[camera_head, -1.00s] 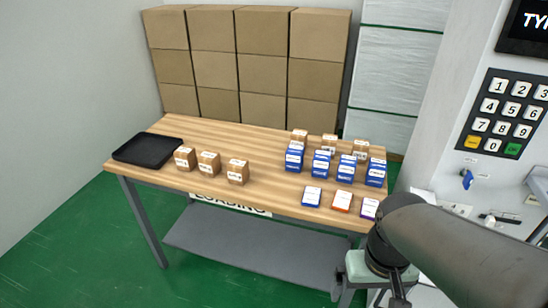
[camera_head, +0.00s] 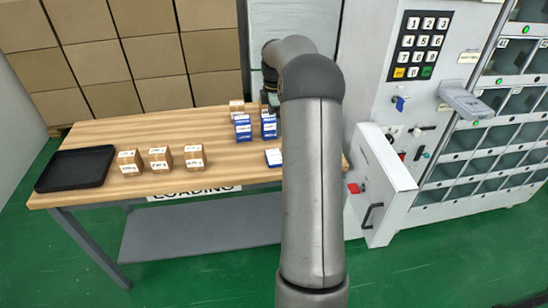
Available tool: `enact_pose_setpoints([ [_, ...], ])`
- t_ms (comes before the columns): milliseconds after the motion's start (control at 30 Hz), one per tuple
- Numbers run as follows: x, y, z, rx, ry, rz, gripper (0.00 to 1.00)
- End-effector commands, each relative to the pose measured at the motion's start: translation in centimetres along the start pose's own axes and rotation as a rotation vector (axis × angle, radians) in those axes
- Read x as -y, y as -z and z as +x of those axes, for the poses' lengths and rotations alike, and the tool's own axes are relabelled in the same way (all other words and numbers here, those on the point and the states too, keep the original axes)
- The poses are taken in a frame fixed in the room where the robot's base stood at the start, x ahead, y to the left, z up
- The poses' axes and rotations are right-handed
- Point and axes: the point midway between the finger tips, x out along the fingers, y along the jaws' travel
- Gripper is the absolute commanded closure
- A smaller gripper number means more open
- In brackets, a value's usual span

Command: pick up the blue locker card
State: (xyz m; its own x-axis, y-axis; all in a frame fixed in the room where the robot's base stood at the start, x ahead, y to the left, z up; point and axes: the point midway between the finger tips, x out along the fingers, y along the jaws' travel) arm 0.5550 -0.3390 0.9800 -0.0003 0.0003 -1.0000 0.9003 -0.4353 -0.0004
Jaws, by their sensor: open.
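The blue locker card (camera_head: 273,157) is a small white card with a blue edge. It lies flat near the front edge of the wooden table, just left of my arm. My arm crosses the middle of the view and hides the table right of the card. Only a little of my gripper (camera_head: 271,99) shows past the arm's left side, above the rear blue boxes; its fingertips are hidden. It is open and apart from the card.
Blue boxes (camera_head: 242,128) stand behind the card. Several small brown boxes (camera_head: 160,160) and a black tray (camera_head: 75,168) are on the left of the wooden table (camera_head: 180,125).

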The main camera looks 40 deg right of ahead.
Motion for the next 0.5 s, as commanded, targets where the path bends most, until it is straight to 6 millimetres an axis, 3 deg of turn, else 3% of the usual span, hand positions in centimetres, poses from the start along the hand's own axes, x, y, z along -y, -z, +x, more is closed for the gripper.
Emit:
enact_pose_setpoints([
  [300, 0.1, 0.1, 6.9, -0.001, 0.004, 0.0, 0.0],
  [500, 0.1, 0.1, 9.2, 0.0, 0.001, 0.001, 0.0],
])
